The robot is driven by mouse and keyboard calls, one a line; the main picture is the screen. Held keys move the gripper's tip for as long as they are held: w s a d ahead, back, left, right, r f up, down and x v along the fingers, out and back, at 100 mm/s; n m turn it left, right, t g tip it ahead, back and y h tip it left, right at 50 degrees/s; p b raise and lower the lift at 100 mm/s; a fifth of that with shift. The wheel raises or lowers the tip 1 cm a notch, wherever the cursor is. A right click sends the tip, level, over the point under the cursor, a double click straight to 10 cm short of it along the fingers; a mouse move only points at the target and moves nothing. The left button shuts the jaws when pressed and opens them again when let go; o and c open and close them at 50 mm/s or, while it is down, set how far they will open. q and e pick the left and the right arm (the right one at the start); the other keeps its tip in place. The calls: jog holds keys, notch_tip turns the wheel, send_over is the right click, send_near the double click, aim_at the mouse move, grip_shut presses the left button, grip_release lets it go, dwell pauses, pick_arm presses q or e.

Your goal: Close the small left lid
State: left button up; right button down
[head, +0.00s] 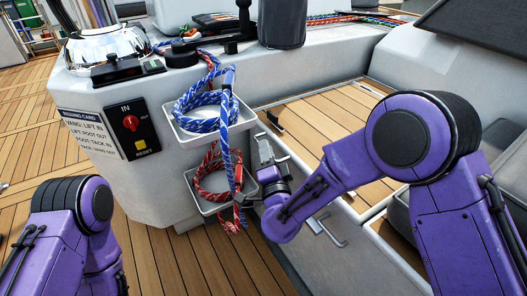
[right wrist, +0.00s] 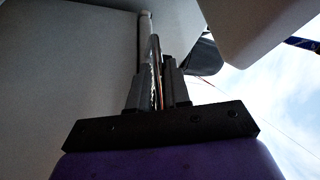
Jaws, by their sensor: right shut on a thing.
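No part is clearly recognisable as the small left lid; a small black flat cover (head: 117,70) lies on the console's left top, but I cannot tell whether it is the lid. My right gripper (head: 246,198) is beside the lower white tray (head: 207,210), at the hanging rope ends. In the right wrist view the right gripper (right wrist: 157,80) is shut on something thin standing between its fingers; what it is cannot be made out. My left arm shows at the lower left, its gripper out of frame.
A blue rope (head: 203,105) hangs over the upper tray (head: 215,135), and a red rope (head: 207,182) lies in the lower one. A bar handle (head: 326,230) is right of my gripper.

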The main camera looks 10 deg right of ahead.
jog(key=shift+d+f, duration=0.1)
jog(key=shift+f, duration=0.3)
jog(key=c, duration=1.2)
grip_release()
jog(key=shift+w+f, duration=0.1)
jog(key=shift+f, duration=0.1)
jog(key=shift+o, duration=0.2)
jog(key=shift+r, duration=0.1)
jog(key=v, duration=1)
jog(key=shift+s+b, duration=0.3)
jog(key=shift+b, duration=0.15)
